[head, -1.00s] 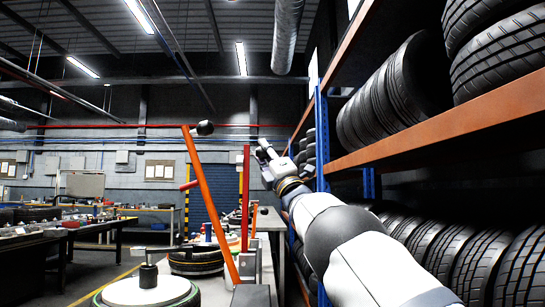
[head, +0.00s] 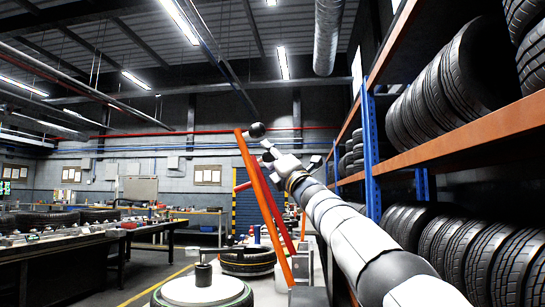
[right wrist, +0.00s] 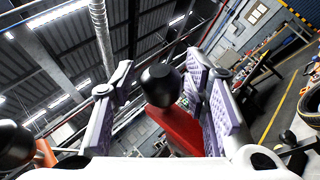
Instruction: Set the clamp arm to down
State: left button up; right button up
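A red clamp arm (head: 278,212) with a black ball knob leans up and to the left in the head view, partly behind an orange arm (head: 262,195). The orange arm also leans left and ends in its own black ball. My right gripper (head: 270,155) is at the top of the red arm. In the right wrist view, the red arm's black knob (right wrist: 162,86) sits between the spread fingers of my right gripper (right wrist: 165,95), nearer the right pad. I cannot tell whether it touches that pad. My left gripper is not in view.
A tyre rack (head: 369,150) with orange shelves and blue posts runs close along the right. A round white-topped stand (head: 203,292) and a tyre (head: 247,262) are low beside the arms. Dark workbenches (head: 70,250) stand at the left, with open floor between.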

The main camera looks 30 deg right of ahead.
jog(key=shift+s+d, duration=0.1)
jog(key=shift+d, duration=0.05)
jog(key=shift+s+f, duration=0.25)
jog(key=shift+s, duration=0.15)
jog(key=s+f, duration=0.1)
jog(key=s, duration=1.2)
jog(key=shift+s+a, duration=0.3)
jog(key=shift+a, duration=0.05)
